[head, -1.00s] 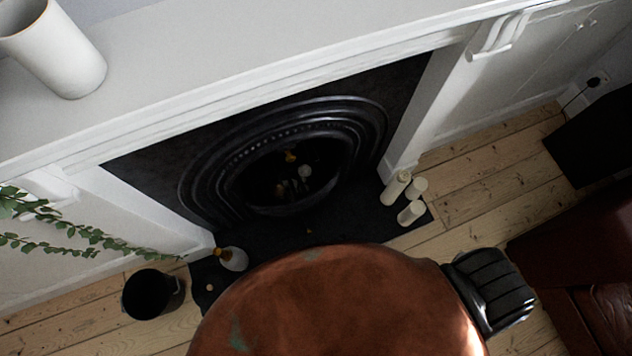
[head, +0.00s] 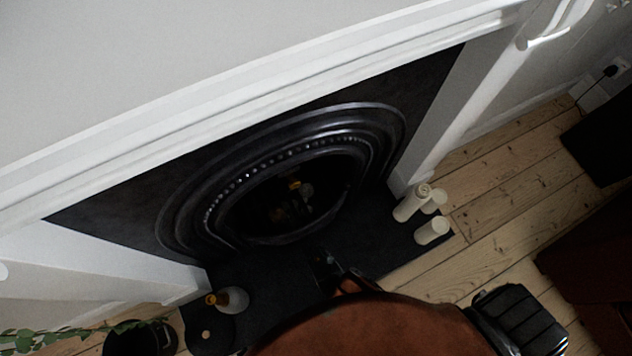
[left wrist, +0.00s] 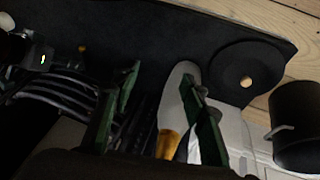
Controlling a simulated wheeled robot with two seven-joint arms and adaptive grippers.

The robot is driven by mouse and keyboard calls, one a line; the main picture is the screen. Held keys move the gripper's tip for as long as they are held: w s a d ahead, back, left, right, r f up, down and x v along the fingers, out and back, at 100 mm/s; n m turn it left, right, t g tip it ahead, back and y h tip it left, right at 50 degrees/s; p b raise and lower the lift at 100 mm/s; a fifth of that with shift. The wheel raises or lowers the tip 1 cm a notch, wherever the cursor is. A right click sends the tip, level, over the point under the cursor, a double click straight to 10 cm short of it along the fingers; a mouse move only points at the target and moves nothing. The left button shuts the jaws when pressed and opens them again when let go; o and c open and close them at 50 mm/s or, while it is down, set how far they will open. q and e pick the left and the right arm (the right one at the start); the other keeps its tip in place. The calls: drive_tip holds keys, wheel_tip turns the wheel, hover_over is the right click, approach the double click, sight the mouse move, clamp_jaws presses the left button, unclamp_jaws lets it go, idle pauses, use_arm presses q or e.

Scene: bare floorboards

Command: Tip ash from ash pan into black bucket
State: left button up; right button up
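The black bucket (head: 140,340) stands at the lower left of the head view, partly cut off by the bottom edge. It also shows at the right of the left wrist view (left wrist: 296,125). I cannot make out the ash pan in either view. My right gripper (head: 324,268) is over the dark hearth in front of the fireplace opening, small and dark; its fingers are unclear. My left gripper (left wrist: 155,105) shows only in the left wrist view, its two green fingers apart. A white bottle with an orange neck (left wrist: 178,100) appears beyond and between them.
The fireplace (head: 290,200) has a dark arched opening. Several cream candles (head: 432,231) stand at the hearth's right end. A dark round piece with a wooden knob (left wrist: 246,82) lies near the bottle. Bare floorboards (head: 510,215) are right of the hearth.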

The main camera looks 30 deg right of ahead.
sight(310, 244)
use_arm(q)
drive_tip(key=shift+f, duration=0.15)
use_arm(e)
drive_tip(key=shift+f, duration=0.1)
drive_tip(key=shift+w+f, duration=0.15)
drive_tip(key=shift+f, duration=0.1)
drive_tip(key=shift+b+x, duration=0.9)
drive_tip(key=b+x, duration=0.2)
drive_tip(key=x, duration=0.2)
drive_tip(key=shift+f, duration=0.1)
drive_tip(key=shift+w+f+b, duration=0.3)
drive_tip(key=shift+w+b, duration=0.1)
drive_tip(key=shift+b, duration=0.25)
use_arm(q)
wheel_tip(310, 244, down, 7)
drive_tip(key=w+t, duration=0.2)
drive_tip(key=t, duration=0.1)
drive_tip(key=shift+w+f, duration=0.15)
drive_tip(key=shift+w, duration=0.1)
use_arm(e)
drive_tip(key=shift+w, duration=0.1)
use_arm(q)
drive_tip(key=shift+d, duration=0.1)
use_arm(e)
drive_tip(key=shift+c, duration=0.5)
clamp_jaws()
